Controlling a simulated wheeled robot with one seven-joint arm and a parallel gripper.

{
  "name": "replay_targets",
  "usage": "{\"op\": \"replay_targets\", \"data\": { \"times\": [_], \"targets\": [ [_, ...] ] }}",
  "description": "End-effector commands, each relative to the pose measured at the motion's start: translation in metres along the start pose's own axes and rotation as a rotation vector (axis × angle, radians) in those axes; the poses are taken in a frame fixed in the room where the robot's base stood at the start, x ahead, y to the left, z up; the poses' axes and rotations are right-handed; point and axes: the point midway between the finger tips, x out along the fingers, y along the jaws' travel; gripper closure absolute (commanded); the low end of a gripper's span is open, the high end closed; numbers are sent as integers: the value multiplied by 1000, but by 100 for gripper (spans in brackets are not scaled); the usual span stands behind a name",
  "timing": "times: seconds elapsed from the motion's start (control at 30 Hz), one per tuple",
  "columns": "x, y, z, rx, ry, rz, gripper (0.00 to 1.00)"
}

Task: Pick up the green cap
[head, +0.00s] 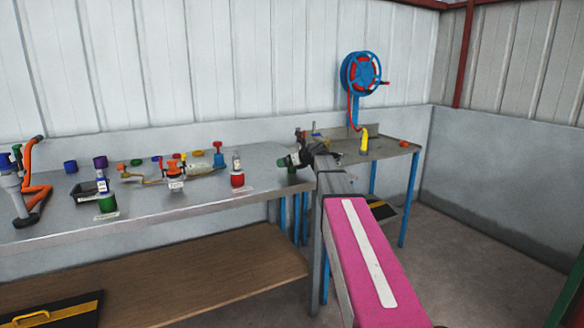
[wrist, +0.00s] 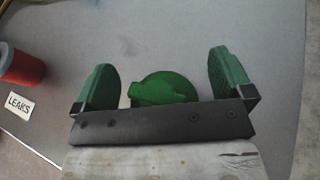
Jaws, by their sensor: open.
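The green cap (wrist: 165,88) lies on the grey metal bench top in the wrist view. It is round with a raised grip bar across it. My gripper (wrist: 163,75) is open, with one green-padded finger to the left of the cap and one to the right. Clear gaps show between the cap and both fingers. The near edge of the cap is hidden behind the dark gripper bar. In the head view, my gripper (head: 289,161) is over the right end of the long bench, and I cannot make out the cap there.
A red cylinder (wrist: 20,66) and a LEAKS label (wrist: 19,105) are left of my gripper. The long bench (head: 140,212) holds several bottles, fittings and caps. A second table (head: 385,148) with a yellow-nozzled hose stands to the right. A blue hose reel (head: 361,72) hangs on the wall.

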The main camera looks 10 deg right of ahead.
Motion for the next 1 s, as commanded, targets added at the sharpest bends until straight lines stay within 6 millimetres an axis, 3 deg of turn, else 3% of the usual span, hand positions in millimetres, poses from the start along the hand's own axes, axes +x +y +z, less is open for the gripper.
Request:
{"op": "replay_targets", "data": {
  "times": [0.17, 0.3, 0.33, 0.77, 1.0],
  "targets": [
    [-1, 0, 0, 0, 0, 0, 5],
    [-1, 0, 0, 0, 0, 0, 51],
    [-1, 0, 0, 0, 0, 0, 56],
    [-3, 0, 4, -1, -1, 0, 56],
    [-13, 0, 30, -1, -2, 0, 57]
  ]
}}
